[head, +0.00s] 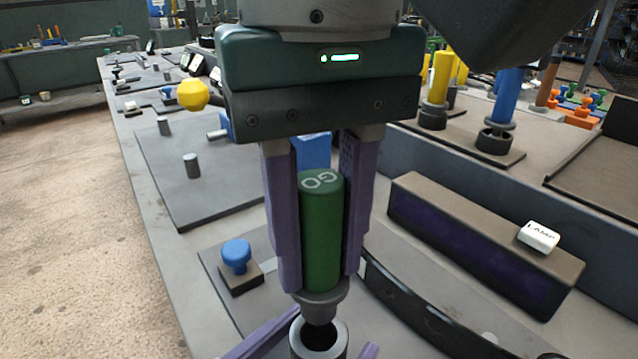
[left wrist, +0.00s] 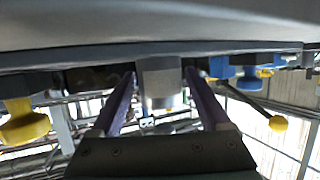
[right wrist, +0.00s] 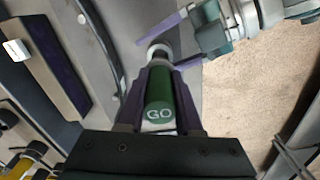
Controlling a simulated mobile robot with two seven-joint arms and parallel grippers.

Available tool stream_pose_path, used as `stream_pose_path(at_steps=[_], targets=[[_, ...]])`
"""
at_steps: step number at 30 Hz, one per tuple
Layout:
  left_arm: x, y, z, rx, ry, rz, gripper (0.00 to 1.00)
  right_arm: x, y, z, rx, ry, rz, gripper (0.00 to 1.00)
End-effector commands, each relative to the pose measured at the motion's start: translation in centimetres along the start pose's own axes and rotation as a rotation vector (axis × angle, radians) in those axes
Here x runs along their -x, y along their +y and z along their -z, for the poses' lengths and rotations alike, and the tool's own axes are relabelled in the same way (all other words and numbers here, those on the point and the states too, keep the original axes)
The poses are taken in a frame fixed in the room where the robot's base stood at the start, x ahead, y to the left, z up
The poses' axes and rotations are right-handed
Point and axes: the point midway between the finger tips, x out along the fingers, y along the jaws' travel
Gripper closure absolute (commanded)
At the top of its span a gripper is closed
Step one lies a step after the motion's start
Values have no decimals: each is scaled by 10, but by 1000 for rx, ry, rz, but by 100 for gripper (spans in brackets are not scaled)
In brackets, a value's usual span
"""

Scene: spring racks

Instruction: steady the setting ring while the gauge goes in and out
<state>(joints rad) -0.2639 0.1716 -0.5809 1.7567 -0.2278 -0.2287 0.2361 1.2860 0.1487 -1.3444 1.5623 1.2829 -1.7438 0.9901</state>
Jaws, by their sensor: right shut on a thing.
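A green gauge (head: 322,235) marked GO stands upright in my right gripper (head: 318,285), its purple fingers shut on both sides. It also shows in the right wrist view (right wrist: 160,100). The gauge's grey lower end points down at the grey setting ring (head: 303,346), over its dark bore; I cannot tell whether the tip is inside. My left gripper (left wrist: 161,72) has one finger on each side of the ring, which shows between them in the left wrist view (left wrist: 160,95). Its fingers look open, with a gap at the ring's sides.
A blue knob (head: 236,252) on a small base is left of the ring. A dark box with a white LAMP button (head: 539,236) is at the right. Blue (head: 507,95) and yellow (head: 441,78) handled gauges stand behind. The bench edge is at the left.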

Motion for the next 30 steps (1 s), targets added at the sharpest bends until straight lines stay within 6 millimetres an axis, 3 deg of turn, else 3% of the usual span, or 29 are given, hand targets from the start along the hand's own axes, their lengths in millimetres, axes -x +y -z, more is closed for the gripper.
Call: stream_pose_path(at_steps=[13,24,30], targets=[[8,0,0,0,-1,0,10,0,0,0,0,1,0,100],[82,0,-1,0,-4,-1,10,0,0,0,0,1,0,100],[110,0,-1,1,-3,0,10,0,0,0,0,1,0,100]])
